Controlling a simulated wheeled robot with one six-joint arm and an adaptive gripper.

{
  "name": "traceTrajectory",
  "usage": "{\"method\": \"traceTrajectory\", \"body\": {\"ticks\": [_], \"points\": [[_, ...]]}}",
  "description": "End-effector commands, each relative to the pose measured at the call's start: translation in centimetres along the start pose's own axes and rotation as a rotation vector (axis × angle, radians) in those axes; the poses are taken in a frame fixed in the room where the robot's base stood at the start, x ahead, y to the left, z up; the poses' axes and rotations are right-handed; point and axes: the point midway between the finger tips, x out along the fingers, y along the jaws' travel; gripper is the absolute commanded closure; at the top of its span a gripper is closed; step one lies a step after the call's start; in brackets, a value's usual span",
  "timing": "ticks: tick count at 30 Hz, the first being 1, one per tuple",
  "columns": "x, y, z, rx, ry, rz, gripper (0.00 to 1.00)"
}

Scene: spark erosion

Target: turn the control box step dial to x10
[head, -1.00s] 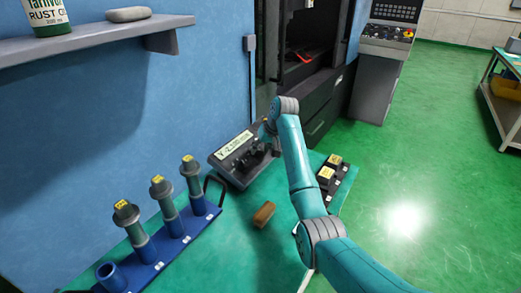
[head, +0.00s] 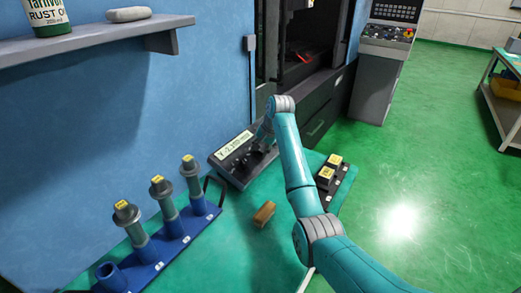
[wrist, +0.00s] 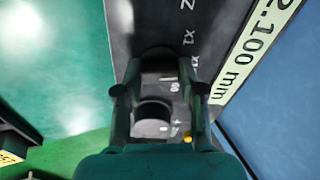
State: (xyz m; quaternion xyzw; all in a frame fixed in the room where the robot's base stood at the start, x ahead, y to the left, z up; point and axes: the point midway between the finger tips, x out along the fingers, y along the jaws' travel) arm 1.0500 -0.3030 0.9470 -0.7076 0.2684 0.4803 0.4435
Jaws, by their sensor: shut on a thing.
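The control box (head: 227,172) is a dark box on the green bench against the blue wall, with a lit display (head: 234,146) reading about Y -2.100 mm. My gripper (head: 258,147) is down at the right part of its panel. In the wrist view, my gripper (wrist: 159,72) has its fingers on either side of a dark round knob, which looks like the step dial (wrist: 160,57), and is shut on it. White x1-type marks lie beside the knob, partly hidden by a finger. The dial's pointer direction cannot be made out. A second round dark shape (wrist: 153,112) shows between the fingers.
A blue rack (head: 172,243) with several grey tool holders stands left of the box. A brown block (head: 264,214) lies on the bench. A dark holder with yellow-topped pieces (head: 327,174) is right of my arm. A shelf (head: 95,42) juts from the wall above.

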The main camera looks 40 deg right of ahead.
Motion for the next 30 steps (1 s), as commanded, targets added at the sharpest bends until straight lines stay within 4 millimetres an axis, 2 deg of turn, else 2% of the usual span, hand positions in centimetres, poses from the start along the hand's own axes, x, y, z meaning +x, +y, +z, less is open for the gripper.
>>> {"method": "traceTrajectory", "body": {"ticks": [9,26,27,29,30], "points": [[0.05,0.03,0.03,0.131,-0.001,0.013,0.95],[0.04,0.02,0.02,0.160,-0.001,0.016,0.95],[0.05,0.03,0.03,0.160,-0.001,0.016,0.53],[0.04,0.02,0.02,0.160,-0.001,0.016,0.38],[0.04,0.02,0.02,0.160,-0.001,0.016,0.35]]}}
